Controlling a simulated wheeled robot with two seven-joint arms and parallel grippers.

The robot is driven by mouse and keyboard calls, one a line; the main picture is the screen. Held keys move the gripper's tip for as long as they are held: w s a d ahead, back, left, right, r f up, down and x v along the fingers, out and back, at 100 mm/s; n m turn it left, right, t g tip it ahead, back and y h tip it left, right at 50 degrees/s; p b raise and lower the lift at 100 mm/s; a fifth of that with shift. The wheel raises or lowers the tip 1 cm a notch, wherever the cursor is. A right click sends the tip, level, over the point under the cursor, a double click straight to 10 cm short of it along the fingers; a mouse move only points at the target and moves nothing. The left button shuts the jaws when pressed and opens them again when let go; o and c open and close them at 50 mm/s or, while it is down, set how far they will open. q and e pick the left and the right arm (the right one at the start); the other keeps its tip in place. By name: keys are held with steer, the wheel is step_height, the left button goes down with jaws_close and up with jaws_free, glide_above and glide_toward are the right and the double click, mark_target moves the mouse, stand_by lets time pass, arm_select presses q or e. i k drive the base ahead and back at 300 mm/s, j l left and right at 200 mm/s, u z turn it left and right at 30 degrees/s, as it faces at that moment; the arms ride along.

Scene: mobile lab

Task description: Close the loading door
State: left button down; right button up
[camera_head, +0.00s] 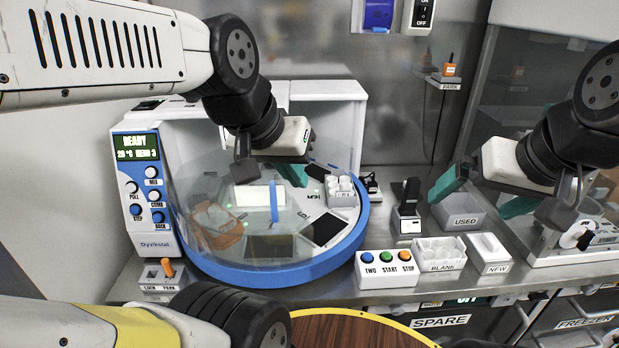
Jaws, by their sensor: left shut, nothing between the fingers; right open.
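A white and blue instrument (285,275) with a round deck stands on the bench, left of the middle. A clear curved panel, which looks like the loading door (215,185), spans the left and middle of its front. An upright blue handle (274,202) shows on it. The right part of the deck looks uncovered. My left gripper (293,176) is shut and empty, its teal fingers just right of and above the handle; I cannot tell whether they touch the door. My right gripper (483,196) is open and empty above the bench at the right, its teal fingers apart.
A control panel (146,190) reads READY. A button box (386,269), a BLANK rack (439,254), a NEW tray (488,252) and a USED bin (459,214) stand at the right. A small lever (167,267) stands at the front left. A round wooden table (350,331) lies in front.

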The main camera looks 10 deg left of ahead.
mark_target(184, 230)
steer(key=u, duration=1.25)
